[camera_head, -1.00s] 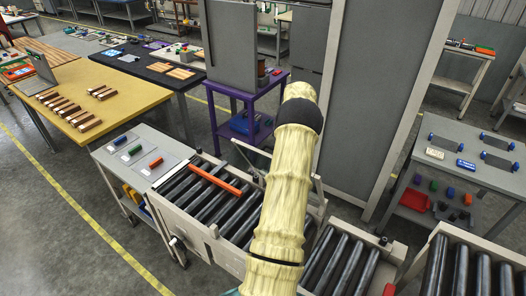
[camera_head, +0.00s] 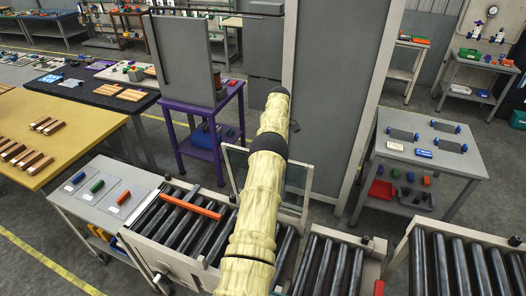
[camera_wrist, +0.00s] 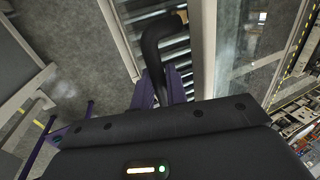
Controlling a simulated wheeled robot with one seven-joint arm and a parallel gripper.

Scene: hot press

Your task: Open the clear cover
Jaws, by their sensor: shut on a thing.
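The clear cover (camera_head: 297,178) is a framed transparent panel standing steeply raised over the roller conveyor in the head view, partly hidden behind my arm. In the wrist view, its clear pane (camera_wrist: 245,40) and pale frame show at the upper right. A black curved handle (camera_wrist: 160,45) runs down toward my gripper (camera_wrist: 161,88). My gripper is shut on this handle; the contact is partly hidden by the gripper body. In the head view, my gripper is hidden behind my arm.
An orange bar (camera_head: 193,207) lies across the conveyor rollers (camera_head: 165,225), left of my arm. A tall grey cabinet (camera_head: 335,100) stands behind the cover. A purple table (camera_head: 205,148) is behind to the left, and a grey table (camera_head: 440,160) to the right.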

